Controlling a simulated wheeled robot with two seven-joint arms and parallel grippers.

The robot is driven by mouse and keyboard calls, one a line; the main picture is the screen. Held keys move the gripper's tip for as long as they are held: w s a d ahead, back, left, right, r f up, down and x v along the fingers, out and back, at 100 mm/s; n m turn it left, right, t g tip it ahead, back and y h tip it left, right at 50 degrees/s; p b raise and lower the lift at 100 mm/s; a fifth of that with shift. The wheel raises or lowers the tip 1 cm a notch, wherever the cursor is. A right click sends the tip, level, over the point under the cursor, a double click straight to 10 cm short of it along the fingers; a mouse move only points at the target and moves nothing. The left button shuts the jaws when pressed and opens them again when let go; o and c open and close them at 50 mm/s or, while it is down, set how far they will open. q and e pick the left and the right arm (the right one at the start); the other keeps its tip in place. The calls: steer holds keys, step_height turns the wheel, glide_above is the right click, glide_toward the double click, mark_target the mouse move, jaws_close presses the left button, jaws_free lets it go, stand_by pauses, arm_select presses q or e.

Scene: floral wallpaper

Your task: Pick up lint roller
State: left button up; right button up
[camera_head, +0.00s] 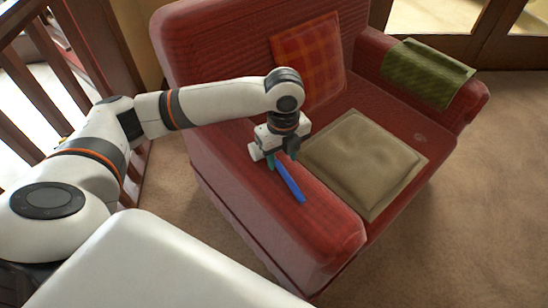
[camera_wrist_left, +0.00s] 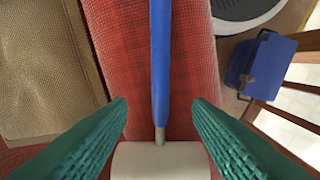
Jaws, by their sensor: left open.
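The lint roller lies on the left armrest of a red armchair, its blue handle (camera_head: 289,182) pointing toward the front. In the left wrist view the blue handle (camera_wrist_left: 160,60) runs up the middle, and the white roller head (camera_wrist_left: 160,162) lies at the bottom edge, partly cut off. My left gripper (camera_head: 281,159) is over the armrest, pointing down at the roller. Its green fingers (camera_wrist_left: 160,108) are open, one on each side of the roller near where handle and head meet. Whether they touch it cannot be told. My right gripper is out of view.
The red armchair (camera_head: 230,175) holds a beige seat cushion (camera_head: 366,162), a plaid pillow (camera_head: 308,60) and a green cloth (camera_head: 428,73) on the far armrest. A wooden railing (camera_head: 70,62) stands at left. A blue box (camera_wrist_left: 262,65) shows in the wrist view. Carpet at right is clear.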

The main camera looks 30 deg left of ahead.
mark_target(282, 167)
arm_select(q)
step_height(282, 167, down, 3)
steer(key=shift+r, duration=0.1)
jaws_close()
steer(key=shift+r, duration=0.15)
